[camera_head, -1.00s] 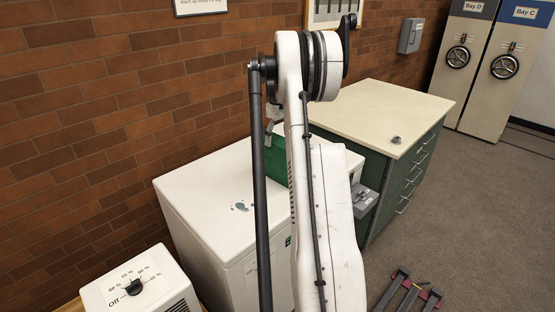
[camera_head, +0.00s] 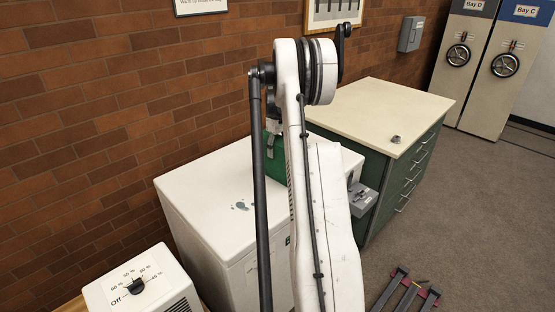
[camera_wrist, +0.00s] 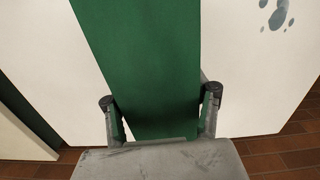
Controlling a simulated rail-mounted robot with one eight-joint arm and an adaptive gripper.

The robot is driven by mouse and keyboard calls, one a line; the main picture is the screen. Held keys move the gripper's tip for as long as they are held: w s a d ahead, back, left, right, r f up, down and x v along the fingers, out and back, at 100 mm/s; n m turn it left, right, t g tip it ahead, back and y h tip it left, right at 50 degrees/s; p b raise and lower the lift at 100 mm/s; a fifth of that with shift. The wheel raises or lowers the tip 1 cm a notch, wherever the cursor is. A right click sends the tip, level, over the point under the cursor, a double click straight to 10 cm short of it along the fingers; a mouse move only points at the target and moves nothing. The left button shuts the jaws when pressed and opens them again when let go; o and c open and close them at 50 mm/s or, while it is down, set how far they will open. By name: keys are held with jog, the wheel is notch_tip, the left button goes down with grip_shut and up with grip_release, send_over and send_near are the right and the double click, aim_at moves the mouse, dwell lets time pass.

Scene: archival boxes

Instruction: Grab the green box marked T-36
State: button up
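The green box (camera_head: 277,158) stands on the white cabinet (camera_head: 215,196), partly hidden behind my arm in the head view. In the wrist view, the green box (camera_wrist: 145,65) fills the middle and runs down between the two fingers of my gripper (camera_wrist: 160,112). One finger is on each side of it, close to its edges. No T-36 mark is readable on the visible faces. In the head view my gripper is mostly hidden behind my arm, just above the box.
A brick wall (camera_head: 130,90) runs behind the cabinet. A cream-topped green drawer unit (camera_head: 375,115) stands to the right. A white unit with a dial (camera_head: 138,286) is at lower left. Open grey floor (camera_head: 480,220) lies at right, with a dark red-and-grey frame (camera_head: 405,295) on it.

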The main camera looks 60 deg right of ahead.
jog(key=c, duration=1.1)
